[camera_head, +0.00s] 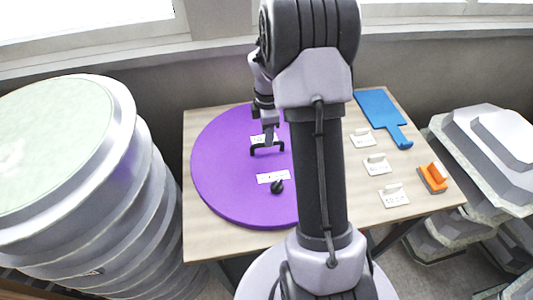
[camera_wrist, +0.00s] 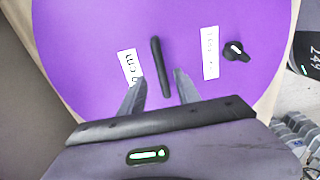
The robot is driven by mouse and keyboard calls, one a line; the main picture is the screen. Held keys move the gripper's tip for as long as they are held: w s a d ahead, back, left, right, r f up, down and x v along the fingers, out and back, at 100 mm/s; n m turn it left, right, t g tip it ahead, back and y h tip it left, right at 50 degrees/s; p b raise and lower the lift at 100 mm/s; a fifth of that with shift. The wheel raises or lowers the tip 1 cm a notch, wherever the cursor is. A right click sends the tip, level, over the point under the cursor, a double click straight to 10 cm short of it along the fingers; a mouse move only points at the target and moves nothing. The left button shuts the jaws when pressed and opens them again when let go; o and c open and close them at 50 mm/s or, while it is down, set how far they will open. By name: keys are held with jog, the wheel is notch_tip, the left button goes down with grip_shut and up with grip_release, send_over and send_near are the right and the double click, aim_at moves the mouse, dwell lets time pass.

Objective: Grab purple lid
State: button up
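The purple lid (camera_head: 225,175) is a large round disc lying flat on the wooden table; it fills much of the wrist view (camera_wrist: 90,30). Its black bar handle (camera_head: 267,148) stands near the middle, and the wrist view shows the handle (camera_wrist: 158,62) between two white labels. My gripper (camera_head: 269,136) is over the handle. In the wrist view its fingers (camera_wrist: 161,78) are apart, one on each side of the handle's near end. I cannot tell whether they touch it. A black knob (camera_head: 277,187) sits on the lid, also seen in the wrist view (camera_wrist: 236,51).
A blue paddle-shaped tool (camera_head: 377,108), several small white cards (camera_head: 394,196) and an orange-handled tool (camera_head: 433,177) lie on the table (camera_head: 430,198) to the right. Stacked round moulds (camera_head: 110,215) stand close on the left. Stacked angular moulds (camera_head: 480,150) stand on the right.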

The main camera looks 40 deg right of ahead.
aim_at(267, 150)
notch_tip(267, 150, down, 5)
jog(key=shift+s+f+b, duration=0.1)
jog(key=shift+b, duration=0.3)
grip_shut()
dwell(1.1)
